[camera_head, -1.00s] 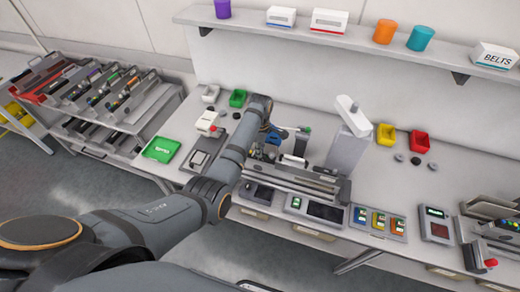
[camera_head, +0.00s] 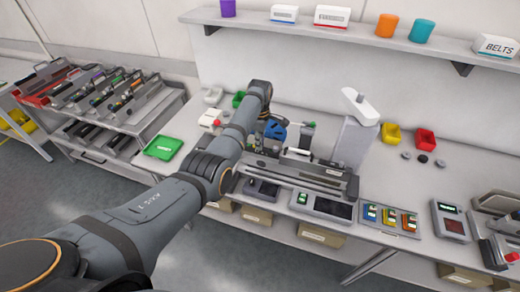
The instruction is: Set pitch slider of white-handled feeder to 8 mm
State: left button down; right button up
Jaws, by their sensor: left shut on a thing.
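A long grey feeder (camera_head: 310,177) lies across the bench in the middle of the head view. A small white piece, seemingly its handle (camera_head: 298,152), shows at its back edge. The pitch slider and its scale are too small to make out. My left arm reaches in from the left over the feeder's left end. My left gripper (camera_head: 273,132) is at the back left of the feeder, partly hidden by my forearm. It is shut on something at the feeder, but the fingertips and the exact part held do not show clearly. My right gripper is not in view.
A grey stand with a white head (camera_head: 360,104) rises behind the feeder. Devices with small screens (camera_head: 333,208) and a tray of coloured parts (camera_head: 390,218) line the front edge. Yellow (camera_head: 391,133) and red (camera_head: 425,139) bins stand at right. A feeder trolley (camera_head: 118,110) stands at left.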

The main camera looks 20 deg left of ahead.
pick_arm(q)
jog(key=shift+w, duration=0.15)
jog(key=c, duration=1.4)
grip_release()
jog(key=shift+o, duration=0.3)
jog(key=shift+r, duration=0.15)
notch_tip(320, 180, up, 12)
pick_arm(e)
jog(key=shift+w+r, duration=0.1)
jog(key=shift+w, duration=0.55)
